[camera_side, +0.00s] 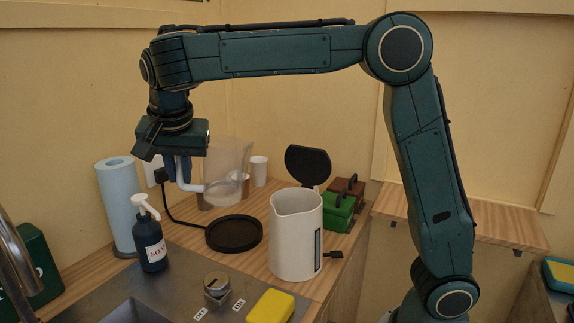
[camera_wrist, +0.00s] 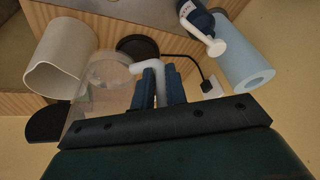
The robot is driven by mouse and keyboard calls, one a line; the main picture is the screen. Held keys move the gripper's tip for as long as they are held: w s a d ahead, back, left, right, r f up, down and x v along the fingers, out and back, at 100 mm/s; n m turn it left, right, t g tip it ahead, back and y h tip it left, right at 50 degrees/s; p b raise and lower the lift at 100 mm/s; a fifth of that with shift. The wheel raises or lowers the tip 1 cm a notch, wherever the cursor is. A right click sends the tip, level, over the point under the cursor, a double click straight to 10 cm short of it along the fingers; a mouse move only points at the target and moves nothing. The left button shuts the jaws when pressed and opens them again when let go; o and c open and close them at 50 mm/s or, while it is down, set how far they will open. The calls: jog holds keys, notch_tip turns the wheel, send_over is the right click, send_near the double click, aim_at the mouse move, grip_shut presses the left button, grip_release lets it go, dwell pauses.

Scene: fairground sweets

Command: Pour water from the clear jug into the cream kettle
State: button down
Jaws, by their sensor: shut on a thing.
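The clear jug (camera_side: 226,160) is upright at the back of the counter, left of the cream kettle. My gripper (camera_side: 184,178) is shut on the jug's white handle, which also shows between the fingers in the wrist view (camera_wrist: 161,82). I cannot tell whether the jug touches the counter or hangs just above it. Its water level is not clear. The cream kettle (camera_side: 290,235) stands upright on the counter at the front right, its dark lid (camera_side: 308,165) raised open.
A black round kettle base (camera_side: 234,233) with a cord lies between jug and kettle. A soap bottle (camera_side: 150,240) and blue paper roll (camera_side: 117,200) stand left. White cups (camera_side: 259,172) and green and brown tins (camera_side: 337,210) are behind. A yellow sponge (camera_side: 270,307) lies in front.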

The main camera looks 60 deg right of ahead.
jog(key=shift+w+a+f+g+h, duration=0.15)
jog(key=shift+f+g+h, duration=0.15)
jog(key=shift+f, duration=0.15)
jog(key=shift+w+a+f+g+h, duration=0.1)
jog(key=shift+a+f+g+h, duration=0.15)
jog(key=shift+f, duration=0.2)
jog(key=shift+d, duration=0.15)
